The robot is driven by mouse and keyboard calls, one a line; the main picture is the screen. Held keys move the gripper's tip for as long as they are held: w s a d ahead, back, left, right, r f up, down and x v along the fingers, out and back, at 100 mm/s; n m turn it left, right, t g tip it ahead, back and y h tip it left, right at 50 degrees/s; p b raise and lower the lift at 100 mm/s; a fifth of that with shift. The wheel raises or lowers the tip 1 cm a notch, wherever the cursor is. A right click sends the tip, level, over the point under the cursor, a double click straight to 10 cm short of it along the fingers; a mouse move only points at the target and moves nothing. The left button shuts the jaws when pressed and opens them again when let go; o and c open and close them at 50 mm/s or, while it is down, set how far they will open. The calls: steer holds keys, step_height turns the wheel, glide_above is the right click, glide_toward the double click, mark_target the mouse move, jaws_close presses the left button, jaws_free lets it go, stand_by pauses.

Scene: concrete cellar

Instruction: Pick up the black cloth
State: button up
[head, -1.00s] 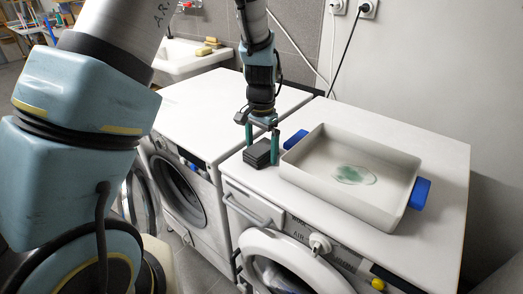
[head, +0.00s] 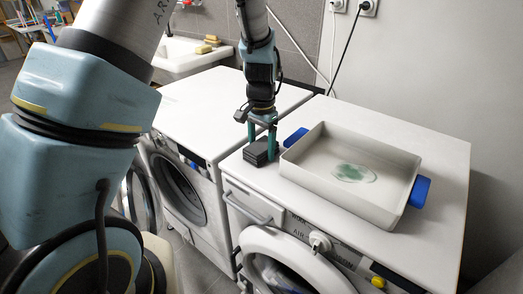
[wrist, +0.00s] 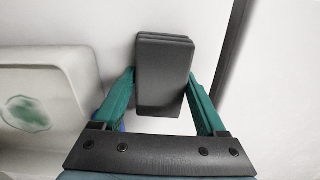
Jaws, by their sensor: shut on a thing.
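The black cloth (head: 256,154) is a folded dark stack on the white top of the right-hand washing machine (head: 405,246), left of the tray. It also shows in the wrist view (wrist: 162,75), upright in the picture, its layers visible at the far end. My gripper (head: 262,141) is above it with teal fingers reaching down on both sides. In the wrist view my gripper (wrist: 161,78) is shut on the cloth, which sits between the two fingertips. The cloth appears to rest on the machine top; its underside is hidden.
A white tray (head: 315,188) with blue handles and a greenish patch inside stands close to the right of the cloth. A second machine with a clear white top (head: 205,110) stands to the left. A sink (head: 185,62) and the wall are behind.

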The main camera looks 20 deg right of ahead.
mark_target(262, 145)
step_height(262, 145, up, 10)
steer(key=shift+b, duration=1.05)
